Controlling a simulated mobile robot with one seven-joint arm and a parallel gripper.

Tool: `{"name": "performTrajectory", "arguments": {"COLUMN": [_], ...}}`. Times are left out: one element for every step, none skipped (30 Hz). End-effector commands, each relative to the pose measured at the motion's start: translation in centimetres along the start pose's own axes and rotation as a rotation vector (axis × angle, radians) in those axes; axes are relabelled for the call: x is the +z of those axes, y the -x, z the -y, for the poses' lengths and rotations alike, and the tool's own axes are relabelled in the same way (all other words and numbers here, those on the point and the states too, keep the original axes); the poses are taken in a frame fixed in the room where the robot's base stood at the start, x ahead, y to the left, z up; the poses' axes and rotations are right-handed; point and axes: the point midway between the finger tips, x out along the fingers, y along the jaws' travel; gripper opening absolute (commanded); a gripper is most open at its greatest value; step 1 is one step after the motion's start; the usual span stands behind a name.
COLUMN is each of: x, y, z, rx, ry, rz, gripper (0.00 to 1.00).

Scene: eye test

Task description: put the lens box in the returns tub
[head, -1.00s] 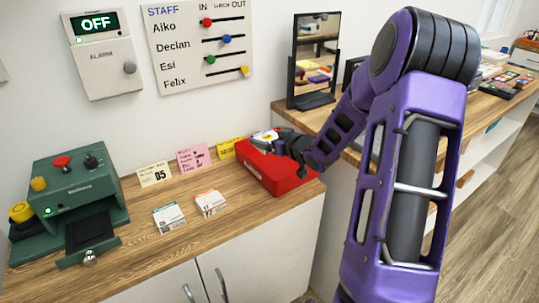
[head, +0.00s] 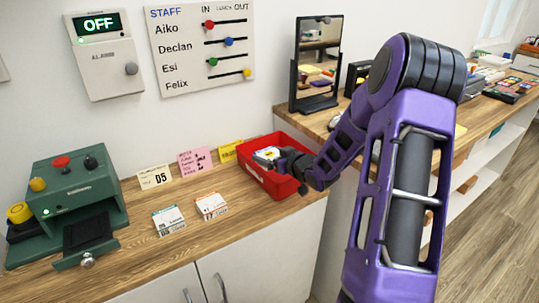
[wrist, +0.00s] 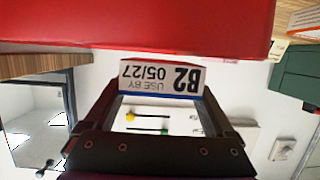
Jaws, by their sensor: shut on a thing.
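The lens box is a small white box with a blue edge; the wrist view shows its end (wrist: 163,78), printed "B2", "USE BY" and "05/27", upside down. My gripper (head: 282,160) is shut on it; the fingers (wrist: 160,117) also show on both sides of it in the wrist view. The returns tub is a red open tub (head: 272,188) on the counter's right end; its red wall (wrist: 150,22) fills the top of the wrist view. In the head view the box (head: 266,154) appears over the tub's opening; I cannot tell whether it is below the rim. My gripper partly hides box and tub.
Two small white boxes, one teal-trimmed (head: 169,221) and one orange-trimmed (head: 211,206), lie on the counter. Cards (head: 195,161) stand along the wall. A green machine (head: 75,195) is at the left. A black-framed mirror (head: 318,62) stands behind right.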

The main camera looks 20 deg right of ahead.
Motion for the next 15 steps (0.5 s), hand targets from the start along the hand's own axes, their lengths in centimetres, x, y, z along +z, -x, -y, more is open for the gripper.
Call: {"name": "performTrajectory", "arguments": {"x": [0.15,0.10,0.06,0.07,0.07,0.07,0.06,0.06,0.06,0.06,0.06,0.01,-0.08,-0.24,-0.54], "y": [-0.06,-0.05,-0.03,-0.03,-0.03,-0.03,-0.03,-0.03,-0.03,-0.03,-0.03,-0.02,0.01,0.06,0.15], "z": [0.00,-0.01,-0.01,0.00,0.00,0.00,0.00,0.00,0.00,0.01,0.01,0.01,0.01,0.01,0.00], "rx": [0.000,0.000,0.000,0.000,0.000,0.000,0.000,0.000,0.000,0.000,0.000,0.000,0.000,0.000,0.000], "ry": [0.000,0.000,0.000,0.000,0.000,0.000,0.000,0.000,0.000,0.000,0.000,0.000,0.000,0.000,0.000], "rz": [0.000,-0.001,-0.001,0.000,0.000,0.000,0.000,0.000,0.000,0.000,0.000,0.000,-0.001,-0.001,-0.001], "gripper": [0.25,0.25,0.25,0.93,0.98,1.00,1.00,1.00,1.00,1.00,1.00,1.00,1.00,1.00,1.00]}}
